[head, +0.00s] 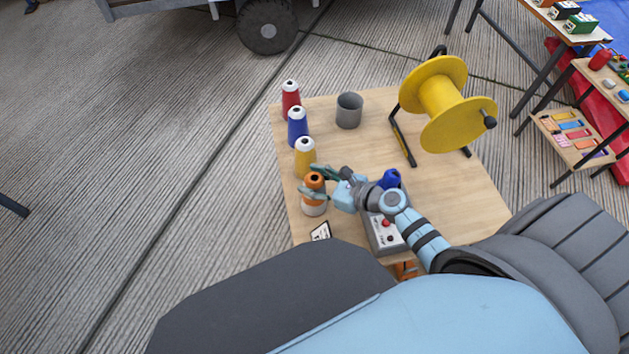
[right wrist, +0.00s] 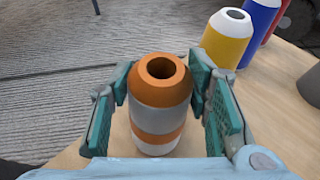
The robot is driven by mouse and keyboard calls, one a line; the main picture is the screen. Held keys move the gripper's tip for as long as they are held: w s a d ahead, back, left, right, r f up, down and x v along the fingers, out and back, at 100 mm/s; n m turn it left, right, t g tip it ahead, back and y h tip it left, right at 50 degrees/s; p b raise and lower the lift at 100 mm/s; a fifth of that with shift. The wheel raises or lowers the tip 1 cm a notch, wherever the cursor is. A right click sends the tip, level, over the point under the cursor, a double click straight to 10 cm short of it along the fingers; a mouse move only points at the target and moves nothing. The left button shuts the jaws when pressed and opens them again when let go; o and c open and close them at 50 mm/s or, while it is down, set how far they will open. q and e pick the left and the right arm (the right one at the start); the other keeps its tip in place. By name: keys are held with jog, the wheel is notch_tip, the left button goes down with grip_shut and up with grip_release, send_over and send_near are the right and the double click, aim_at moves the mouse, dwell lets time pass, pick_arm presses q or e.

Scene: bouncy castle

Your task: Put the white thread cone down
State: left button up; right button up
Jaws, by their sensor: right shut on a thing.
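The white thread cone (head: 314,207), with an orange top and an orange band, is upright at the left side of the wooden table. In the right wrist view the cone (right wrist: 158,119) is between the two teal finger pads. My right gripper (head: 315,181) is shut on it from the right side. The cone's base is at or very near the tabletop; I cannot tell whether it touches. My left gripper is not in view.
Yellow (head: 305,157), blue (head: 297,126) and red (head: 291,99) cones stand in a row behind it on the table (head: 365,150). A grey cup (head: 349,110), a yellow spool (head: 440,100), a grey control box (head: 384,236) and a small card (head: 321,231) are also there. The table's middle is clear.

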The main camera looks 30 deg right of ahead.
jog(key=o, duration=1.4)
jog(key=shift+r+p, duration=0.2)
jog(key=shift+p, duration=0.15)
jog(key=v, duration=1.2)
jog(key=shift+s, duration=0.1)
